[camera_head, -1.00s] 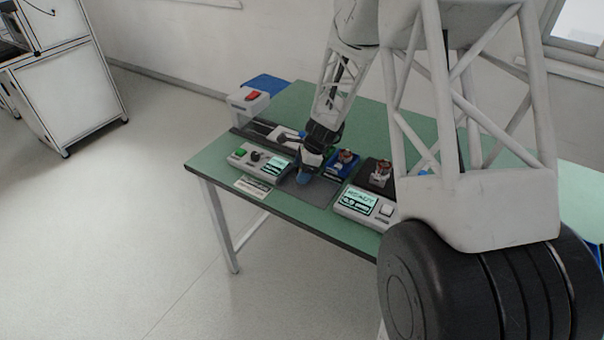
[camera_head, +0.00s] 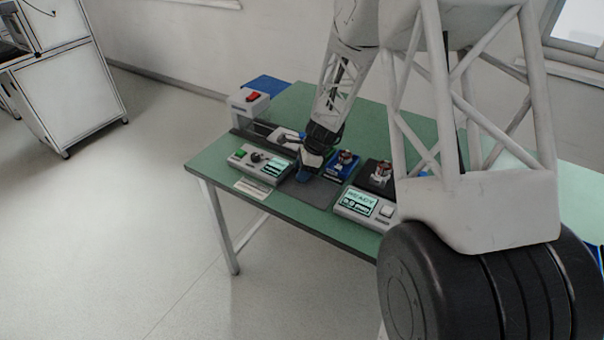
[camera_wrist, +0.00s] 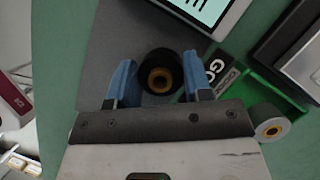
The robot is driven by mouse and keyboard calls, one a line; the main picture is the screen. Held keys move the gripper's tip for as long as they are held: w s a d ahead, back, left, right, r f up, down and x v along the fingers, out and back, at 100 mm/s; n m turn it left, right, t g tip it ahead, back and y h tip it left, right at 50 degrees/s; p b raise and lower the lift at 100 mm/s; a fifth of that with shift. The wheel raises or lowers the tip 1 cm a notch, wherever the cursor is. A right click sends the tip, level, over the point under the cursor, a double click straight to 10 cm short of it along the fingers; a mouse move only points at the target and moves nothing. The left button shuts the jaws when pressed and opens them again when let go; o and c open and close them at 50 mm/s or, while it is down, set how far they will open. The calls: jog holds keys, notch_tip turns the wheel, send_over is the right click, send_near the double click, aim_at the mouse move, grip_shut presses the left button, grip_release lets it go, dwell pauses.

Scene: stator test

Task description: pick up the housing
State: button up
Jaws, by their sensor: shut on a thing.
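The housing (camera_wrist: 160,78), a black round part with a brass-coloured ring in its middle, sits between the two blue fingers of my gripper (camera_wrist: 157,84) in the wrist view. The fingers are shut on its sides. In the camera_head view my gripper (camera_head: 304,172) points down at the grey mat on the green table, and the housing is hidden there behind the fingers. I cannot tell whether the housing touches the mat.
A grey box with a green button (camera_head: 258,164) is left of my gripper. A blue fixture (camera_head: 342,165) and a box with a lit screen (camera_head: 364,206) stand to the right. A green tray (camera_wrist: 262,88) marked GO, near another round part (camera_wrist: 271,129), shows in the wrist view.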

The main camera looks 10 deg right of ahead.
jog(key=shift+r, duration=0.1)
jog(key=shift+r, duration=0.75)
notch_tip(320, 180, up, 2)
jog(key=shift+r, duration=0.1)
jog(key=s, duration=1)
jog(key=s+r, duration=0.1)
jog(key=s, duration=0.5)
jog(key=shift+a, duration=0.1)
jog(key=shift+w, duration=0.1)
jog(key=w+a+r, duration=0.1)
jog(key=w+r, duration=0.1)
jog(key=w, duration=1.7)
jog(key=w+r, duration=0.3)
jog(key=w, duration=1.5)
jog(key=shift+w+a+r, duration=0.15)
jog(key=shift+w+a, duration=0.2)
jog(key=shift+a, duration=0.05)
jog(key=shift+f, duration=2.4)
